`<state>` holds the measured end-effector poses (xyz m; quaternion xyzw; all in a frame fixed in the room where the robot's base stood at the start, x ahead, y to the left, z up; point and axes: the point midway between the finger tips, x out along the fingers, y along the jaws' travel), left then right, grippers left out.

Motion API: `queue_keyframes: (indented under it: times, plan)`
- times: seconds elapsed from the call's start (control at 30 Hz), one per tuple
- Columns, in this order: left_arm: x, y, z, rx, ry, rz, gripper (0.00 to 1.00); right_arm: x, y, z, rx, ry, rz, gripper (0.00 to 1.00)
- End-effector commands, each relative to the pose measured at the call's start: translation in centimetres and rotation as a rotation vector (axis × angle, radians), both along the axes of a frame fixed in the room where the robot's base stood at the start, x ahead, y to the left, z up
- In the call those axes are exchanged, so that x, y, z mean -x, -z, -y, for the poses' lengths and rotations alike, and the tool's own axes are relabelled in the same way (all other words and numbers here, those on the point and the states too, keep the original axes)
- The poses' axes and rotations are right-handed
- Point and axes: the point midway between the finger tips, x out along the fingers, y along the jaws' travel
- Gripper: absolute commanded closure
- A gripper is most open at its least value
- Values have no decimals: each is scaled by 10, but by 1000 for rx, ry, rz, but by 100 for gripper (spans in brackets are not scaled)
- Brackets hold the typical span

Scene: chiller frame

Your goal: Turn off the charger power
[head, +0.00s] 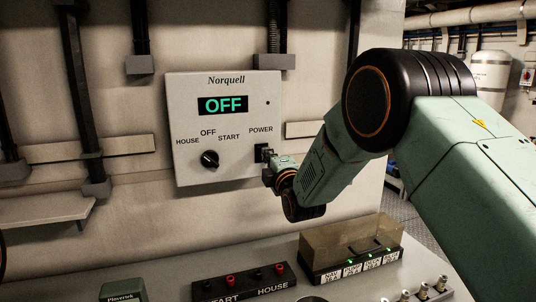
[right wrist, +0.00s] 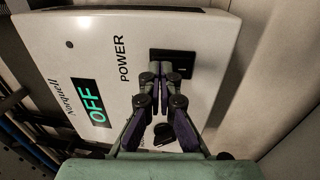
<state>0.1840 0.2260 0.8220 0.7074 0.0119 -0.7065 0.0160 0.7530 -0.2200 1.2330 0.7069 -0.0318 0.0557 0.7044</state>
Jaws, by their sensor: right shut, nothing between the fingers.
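The charger is a pale wall box (head: 225,125) marked Norquell; its display (head: 222,105) reads OFF in green. A black rotary knob (head: 209,159) sits below the labels HOUSE, OFF and START; I cannot tell its exact setting. The black power switch (head: 264,152) is at the box's lower right under POWER. My right gripper (head: 268,172) is at that switch. In the right wrist view its shut, empty fingers (right wrist: 167,72) are at the edge of the switch (right wrist: 172,62), partly covering it; contact is unclear. My left gripper is out of view.
Below the box is a grey bench with a black terminal strip (head: 243,283) labelled START and HOUSE, and a clear-covered breaker box (head: 350,250) with green lights. A small green box (head: 123,290) stands front left. A wall shelf (head: 45,211) is at left.

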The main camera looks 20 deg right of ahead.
Motion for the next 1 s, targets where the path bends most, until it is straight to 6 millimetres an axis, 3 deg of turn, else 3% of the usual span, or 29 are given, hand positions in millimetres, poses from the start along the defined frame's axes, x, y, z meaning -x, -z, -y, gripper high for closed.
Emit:
queue_keyframes:
  times: [1.0]
  plan:
    - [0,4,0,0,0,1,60,-10,-4,-1,2,-3,-11,100]
